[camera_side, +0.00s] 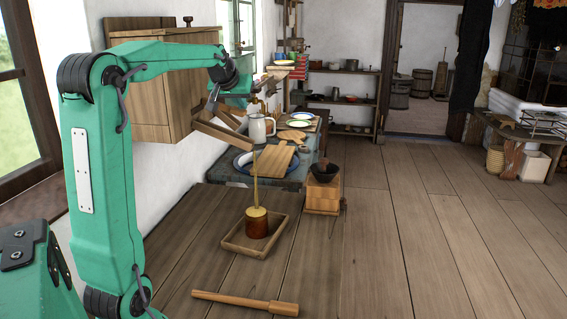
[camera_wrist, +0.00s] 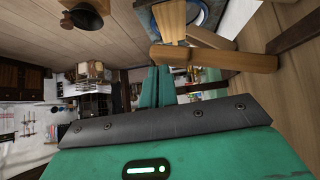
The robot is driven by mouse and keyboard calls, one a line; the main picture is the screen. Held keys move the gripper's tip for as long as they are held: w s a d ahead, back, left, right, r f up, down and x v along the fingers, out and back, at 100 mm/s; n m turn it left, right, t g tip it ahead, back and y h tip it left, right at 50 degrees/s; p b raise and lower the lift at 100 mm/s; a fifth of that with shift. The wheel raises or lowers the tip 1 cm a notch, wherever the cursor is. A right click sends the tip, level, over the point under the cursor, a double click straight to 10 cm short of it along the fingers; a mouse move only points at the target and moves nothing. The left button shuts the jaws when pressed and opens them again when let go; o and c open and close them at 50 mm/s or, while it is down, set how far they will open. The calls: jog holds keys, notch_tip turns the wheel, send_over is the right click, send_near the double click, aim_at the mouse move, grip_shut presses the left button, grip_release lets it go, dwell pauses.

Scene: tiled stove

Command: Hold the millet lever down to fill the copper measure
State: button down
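The copper measure (camera_side: 257,228) stands upright in a shallow wooden tray (camera_side: 232,246) on the wooden table. A thin yellow stream of millet (camera_side: 255,180) falls into it from above, and yellow millet (camera_side: 256,212) shows at its top. The wooden millet bin (camera_side: 165,85) is at the wall, with a sloping wooden chute (camera_side: 222,136) below it. My gripper (camera_wrist: 160,70) appears shut, its two green fingers side by side. The rounded wooden lever (camera_wrist: 215,58) lies across its fingertips in the wrist view; whether they touch is unclear. The fingertips are hard to make out from the side.
A wooden stick (camera_side: 245,302) lies at the table's front. A small wooden grinder (camera_side: 323,195) with a dark bowl stands right of the tray. Behind are a white jug (camera_side: 258,130), plates and a wooden board (camera_side: 272,161). The table's right side is clear.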

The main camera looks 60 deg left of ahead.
jog(key=shift+f, duration=0.4)
jog(key=shift+w+d+r, duration=0.1)
jog(key=shift+d+r, duration=0.05)
jog(key=shift+r, duration=0.3)
jog(key=s+d+r, duration=0.3)
jog(key=d+r, duration=0.4)
jog(key=r, duration=0.3)
jog(key=shift+r+h, duration=0.25)
jog(key=shift+h, duration=0.05)
jog(key=shift+t, duration=0.3)
